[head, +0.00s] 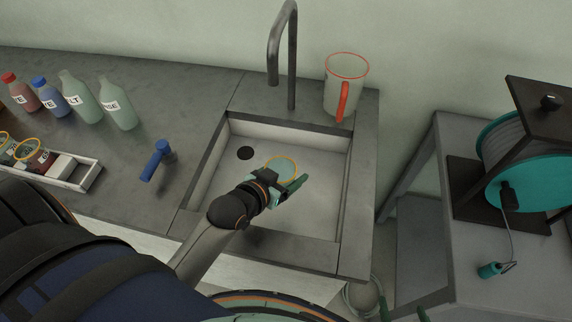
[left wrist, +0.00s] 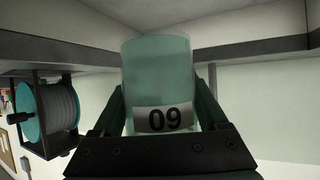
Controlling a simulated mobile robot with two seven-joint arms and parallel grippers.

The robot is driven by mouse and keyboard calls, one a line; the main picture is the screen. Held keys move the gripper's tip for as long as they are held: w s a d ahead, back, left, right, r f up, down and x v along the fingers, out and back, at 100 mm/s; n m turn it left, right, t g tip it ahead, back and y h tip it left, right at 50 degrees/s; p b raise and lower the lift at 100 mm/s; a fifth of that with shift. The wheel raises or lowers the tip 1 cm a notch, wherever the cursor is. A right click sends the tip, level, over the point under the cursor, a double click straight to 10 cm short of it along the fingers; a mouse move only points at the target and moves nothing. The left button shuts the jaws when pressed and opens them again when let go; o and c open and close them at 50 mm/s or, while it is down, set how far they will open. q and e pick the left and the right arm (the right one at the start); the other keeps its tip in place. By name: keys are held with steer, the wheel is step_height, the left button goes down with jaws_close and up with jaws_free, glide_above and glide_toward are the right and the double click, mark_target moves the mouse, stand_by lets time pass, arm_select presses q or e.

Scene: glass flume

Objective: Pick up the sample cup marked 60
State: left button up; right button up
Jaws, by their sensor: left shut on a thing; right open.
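My left gripper (head: 288,188) is shut on a clear greenish sample cup (head: 281,168) with an orange rim, held over the sink. The cup also shows in the left wrist view (left wrist: 157,75), between the teal fingers. Its white label (left wrist: 163,118) reads 09 in that picture, which appears upside down, so it matches 60. My right gripper (head: 403,311) shows only its green fingertips, spread apart and empty, at the bottom edge of the head view. More orange-rimmed cups (head: 35,158) stand at the far left; their marks are not readable.
The sink (head: 215,180) has a tall faucet (head: 292,60) behind it. A red-rimmed jug (head: 338,88) stands at its back right corner. Several labelled bottles (head: 80,100), a pale tray (head: 92,176) and a blue tap (head: 156,160) are on the left. A hose reel (head: 525,180) stands right.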

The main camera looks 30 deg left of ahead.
mark_target(290, 182)
arm_select(q)
steer(key=shift+s+d+r, duration=0.45)
steer(key=shift+s+d, duration=0.1)
steer(key=shift+s, duration=0.25)
steer(key=shift+s+d+r, duration=0.4)
steer(key=shift+s+d, duration=0.1)
steer(key=shift+s, duration=0.25)
steer(key=shift+r, duration=0.1)
